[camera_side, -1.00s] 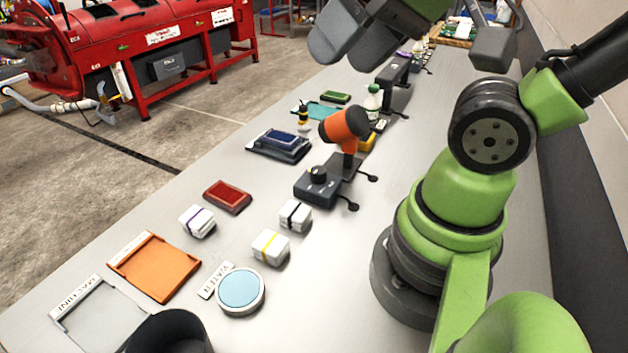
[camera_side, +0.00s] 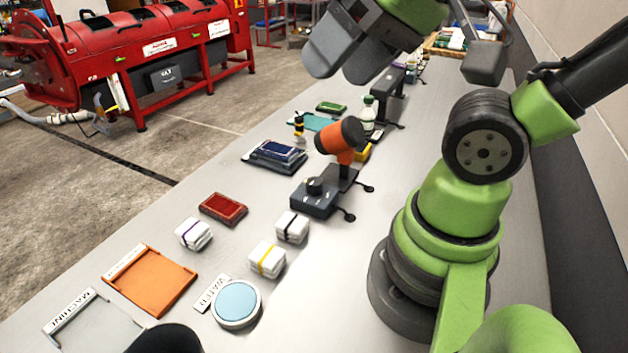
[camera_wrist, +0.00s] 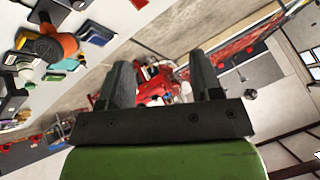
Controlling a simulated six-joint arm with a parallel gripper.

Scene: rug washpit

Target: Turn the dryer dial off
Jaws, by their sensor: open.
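The dryer is an orange and black hand dryer (camera_side: 341,136) on a stand. A dark control box (camera_side: 315,200) with a round black dial (camera_side: 315,186) sits at the stand's foot; the dial's exact setting is too small to read. My gripper (camera_side: 335,70) is high above the bench, beyond and above the dryer, open and empty. In the wrist view my gripper (camera_wrist: 163,85) has its two fingers apart, with nothing between them but distant background. The dryer (camera_wrist: 50,45) shows there at the upper left.
Several white blocks (camera_side: 267,259), a red pad (camera_side: 223,208), an orange tray (camera_side: 150,279) and a blue round pad (camera_side: 236,302) lie at the near left. Dark blue pads (camera_side: 276,155) and a bottle (camera_side: 368,110) stand near the dryer. Bare bench lies right of the blocks.

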